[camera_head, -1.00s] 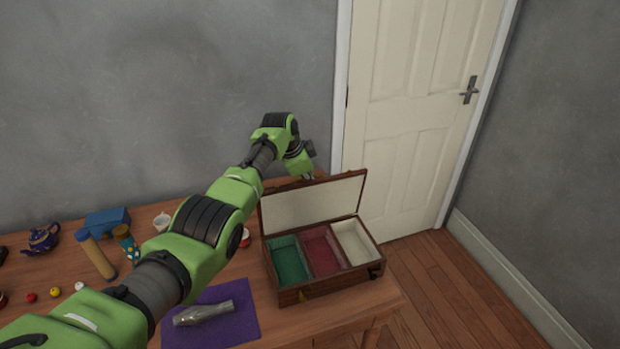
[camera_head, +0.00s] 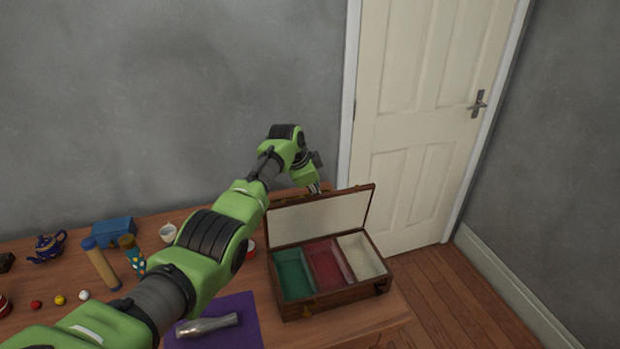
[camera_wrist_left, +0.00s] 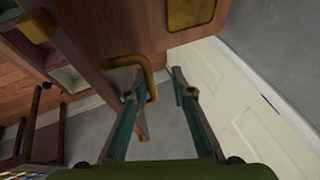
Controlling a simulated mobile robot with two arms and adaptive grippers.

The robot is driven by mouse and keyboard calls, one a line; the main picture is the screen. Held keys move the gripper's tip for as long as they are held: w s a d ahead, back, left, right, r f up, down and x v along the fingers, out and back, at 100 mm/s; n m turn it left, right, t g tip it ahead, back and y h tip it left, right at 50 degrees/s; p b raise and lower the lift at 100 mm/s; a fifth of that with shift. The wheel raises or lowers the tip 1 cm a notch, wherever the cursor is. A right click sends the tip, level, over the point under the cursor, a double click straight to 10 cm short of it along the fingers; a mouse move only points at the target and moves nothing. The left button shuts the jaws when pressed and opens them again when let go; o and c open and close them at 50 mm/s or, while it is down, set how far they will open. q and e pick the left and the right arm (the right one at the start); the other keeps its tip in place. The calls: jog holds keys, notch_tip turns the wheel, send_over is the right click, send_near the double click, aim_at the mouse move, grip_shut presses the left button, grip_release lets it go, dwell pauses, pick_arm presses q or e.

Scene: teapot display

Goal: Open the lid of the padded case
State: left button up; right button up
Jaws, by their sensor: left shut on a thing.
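The padded case (camera_head: 345,298) is a brown wooden box on the table's right end. Its lid (camera_head: 320,216) stands raised at the back, showing a cream lining. Inside are a green compartment (camera_head: 293,275), a red one (camera_head: 329,265) and a cream one (camera_head: 362,256). My left gripper (camera_head: 316,188) is behind the lid's upper edge, partly hidden. In the left wrist view, my left gripper (camera_wrist_left: 154,86) is shut on the lid's brass handle (camera_wrist_left: 152,70), which lies between its fingers. My right gripper is not in view.
On the wooden table (camera_head: 365,323), a metallic object (camera_head: 208,325) lies on a purple cloth (camera_head: 243,306). A blue teapot (camera_head: 47,248), blue box (camera_head: 113,231), tan cylinder (camera_head: 102,265) and small balls are at left. A white door (camera_head: 420,130) stands behind the case.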

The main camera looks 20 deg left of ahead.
pick_arm(q)
jog(key=v, duration=1.2)
jog(key=shift+a, duration=0.15)
